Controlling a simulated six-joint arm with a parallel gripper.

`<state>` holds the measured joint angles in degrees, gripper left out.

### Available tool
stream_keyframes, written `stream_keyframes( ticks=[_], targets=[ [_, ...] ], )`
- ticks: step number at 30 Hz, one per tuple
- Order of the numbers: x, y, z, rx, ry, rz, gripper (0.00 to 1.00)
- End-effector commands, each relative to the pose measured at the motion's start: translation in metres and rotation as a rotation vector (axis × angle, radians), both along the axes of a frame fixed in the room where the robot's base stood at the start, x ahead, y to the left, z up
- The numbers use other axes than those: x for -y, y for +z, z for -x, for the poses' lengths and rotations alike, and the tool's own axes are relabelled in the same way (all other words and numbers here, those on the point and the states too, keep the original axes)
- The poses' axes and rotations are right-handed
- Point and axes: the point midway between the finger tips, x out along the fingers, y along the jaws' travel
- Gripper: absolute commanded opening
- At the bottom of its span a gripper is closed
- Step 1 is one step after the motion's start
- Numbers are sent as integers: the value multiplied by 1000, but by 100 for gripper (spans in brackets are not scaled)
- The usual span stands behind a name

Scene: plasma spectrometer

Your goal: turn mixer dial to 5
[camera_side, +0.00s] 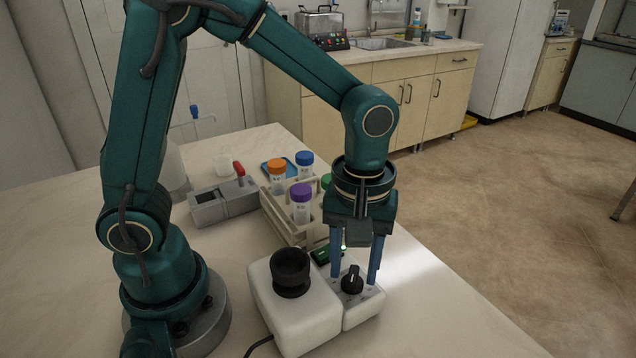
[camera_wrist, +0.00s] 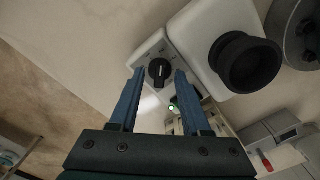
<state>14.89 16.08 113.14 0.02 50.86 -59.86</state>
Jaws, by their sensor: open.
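The mixer is a white box (camera_side: 300,318) with a black round cup (camera_side: 290,272) on top. A smaller light grey control section at its right side carries the black mixer dial (camera_side: 352,280). In the wrist view the dial (camera_wrist: 159,70) has a white pointer line and small marks around it; the numbers are too small to read. My gripper (camera_side: 357,275) points down with its blue fingers apart, one on each side of the dial. In the wrist view my gripper (camera_wrist: 155,78) shows gaps between both fingers and the dial. I cannot tell the exact height of the fingertips.
A tube rack (camera_side: 290,225) with several capped tubes, including a purple-capped one (camera_side: 301,204), stands just behind the mixer. A grey device with a red lever (camera_side: 226,200) stands farther left. The table's right edge lies close beyond the dial.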

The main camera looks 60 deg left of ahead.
Motion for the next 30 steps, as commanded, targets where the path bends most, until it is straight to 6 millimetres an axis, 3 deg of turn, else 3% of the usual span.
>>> stream_keyframes(
  ticks=[8,10,12,13,23,30],
  targets=[
    [0,-3,0,2,0,1,48],
    [0,-3,0,2,0,1,28],
    [0,-3,0,2,0,1,2],
    [0,-3,0,2,0,1,0],
    [0,-2,0,2,-22,1,0],
    [0,-2,0,2,-132,1,0]
  ],
)
